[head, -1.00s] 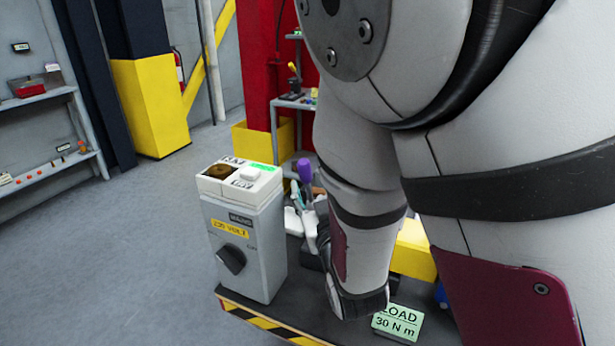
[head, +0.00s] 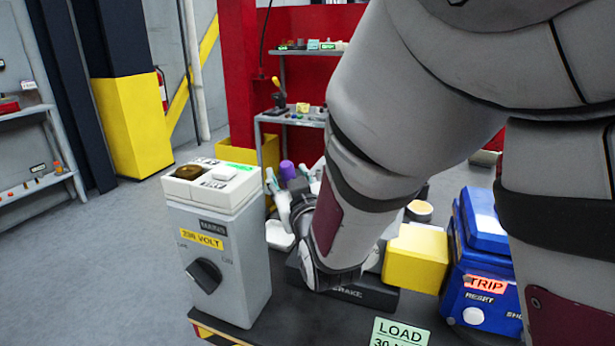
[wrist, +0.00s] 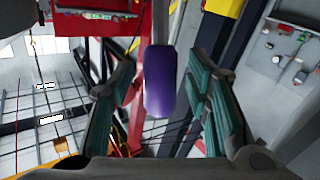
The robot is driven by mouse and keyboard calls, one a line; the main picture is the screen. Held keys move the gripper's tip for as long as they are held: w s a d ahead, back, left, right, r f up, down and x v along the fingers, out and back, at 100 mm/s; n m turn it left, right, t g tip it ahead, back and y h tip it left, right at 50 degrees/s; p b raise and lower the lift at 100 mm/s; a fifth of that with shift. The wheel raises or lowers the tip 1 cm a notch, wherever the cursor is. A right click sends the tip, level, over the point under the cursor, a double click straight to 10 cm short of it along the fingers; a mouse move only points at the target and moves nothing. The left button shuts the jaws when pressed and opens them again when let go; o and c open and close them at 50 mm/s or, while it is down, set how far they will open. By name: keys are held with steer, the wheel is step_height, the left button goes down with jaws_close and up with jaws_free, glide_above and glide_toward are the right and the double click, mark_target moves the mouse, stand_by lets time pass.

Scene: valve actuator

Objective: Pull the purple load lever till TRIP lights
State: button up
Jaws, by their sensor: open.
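The purple lever grip (wrist: 160,82) stands between the two teal-padded fingers of my gripper (wrist: 157,85) in the wrist view, with gaps visible on both sides. In the head view the purple grip (head: 287,170) shows just above my gripper (head: 291,196), behind the grey cabinet. My gripper is open around it. My forearm hides the lower part of the lever.
The grey MAINS cabinet (head: 225,255) with a black knob stands close to the left of my gripper. A yellow block (head: 415,258), a dark brake base (head: 350,292) and a green LOAD sign (head: 400,333) are on the bench. A shelf (head: 290,118) stands behind.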

steer(key=shift+w+a, duration=0.15)
steer(key=shift+w, duration=0.35)
jaws_close()
